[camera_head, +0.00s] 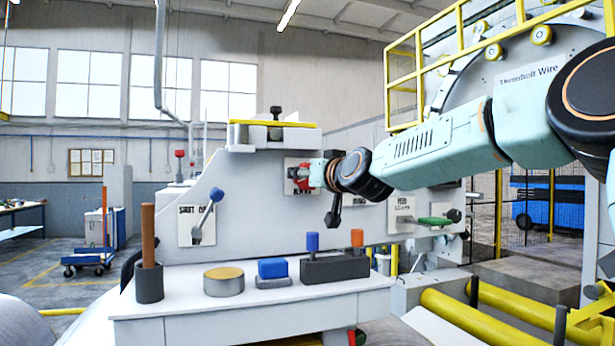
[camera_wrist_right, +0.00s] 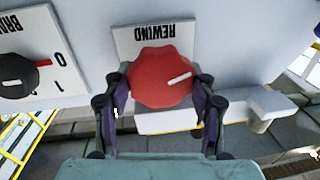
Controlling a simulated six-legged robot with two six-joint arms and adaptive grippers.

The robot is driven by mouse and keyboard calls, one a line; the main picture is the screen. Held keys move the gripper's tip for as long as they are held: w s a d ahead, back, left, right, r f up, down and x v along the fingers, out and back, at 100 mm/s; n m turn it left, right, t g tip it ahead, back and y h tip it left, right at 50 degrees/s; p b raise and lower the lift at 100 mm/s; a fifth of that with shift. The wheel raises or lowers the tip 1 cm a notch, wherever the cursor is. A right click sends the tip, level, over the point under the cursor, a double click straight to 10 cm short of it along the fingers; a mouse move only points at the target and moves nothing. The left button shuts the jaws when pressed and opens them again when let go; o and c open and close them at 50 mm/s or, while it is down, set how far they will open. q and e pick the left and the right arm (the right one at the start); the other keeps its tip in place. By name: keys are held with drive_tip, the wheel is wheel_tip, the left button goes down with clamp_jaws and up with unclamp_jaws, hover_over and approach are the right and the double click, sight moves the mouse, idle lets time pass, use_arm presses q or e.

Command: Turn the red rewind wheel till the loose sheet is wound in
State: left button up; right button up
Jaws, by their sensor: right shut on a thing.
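The red rewind wheel (camera_wrist_right: 158,78) sits on a white plate marked REWIND (camera_wrist_right: 155,35) in the right wrist view. It has a scalloped rim and a pale pointer mark that slants up to the right. My right gripper (camera_wrist_right: 160,100) has one finger on each side of the wheel and is shut on it. In the head view the right gripper (camera_head: 318,173) reaches the machine's front panel, and a bit of the red wheel (camera_head: 299,173) shows beside it. My left gripper is not in view. I cannot make out the loose sheet.
A black knob (camera_wrist_right: 18,77) on a plate with 0 and 1 is beside the wheel. A blue-tipped lever (camera_head: 208,210) and a green handle (camera_head: 436,222) are on the panel. The shelf (camera_head: 180,305) below holds a round tin (camera_head: 223,282), a blue block (camera_head: 272,269) and a dark rack (camera_head: 335,269).

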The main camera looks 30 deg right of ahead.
drive_tip(key=shift+f, duration=0.1)
drive_tip(key=c, duration=0.4)
drive_tip(key=m+b, duration=0.1)
drive_tip(key=m, duration=0.1)
drive_tip(key=m+b, duration=0.2)
drive_tip(key=shift+f, duration=0.3)
drive_tip(key=m+b, duration=0.3)
drive_tip(key=m, duration=0.1)
drive_tip(key=shift+m+t+h, duration=0.4)
drive_tip(key=m+b, duration=0.2)
drive_tip(key=m, duration=0.3)
drive_tip(key=shift+f+h+b, duration=0.15)
drive_tip(key=shift+h+b, duration=0.15)
drive_tip(key=shift+b, duration=0.05)
drive_tip(key=m+h+b, duration=0.1)
drive_tip(key=m+b, duration=0.1)
drive_tip(key=m, duration=0.9)
drive_tip(key=shift+f+h+b, duration=0.1)
drive_tip(key=shift+h+b, duration=0.2)
drive_tip(key=shift+b, duration=0.05)
drive_tip(key=shift+m, duration=0.6)
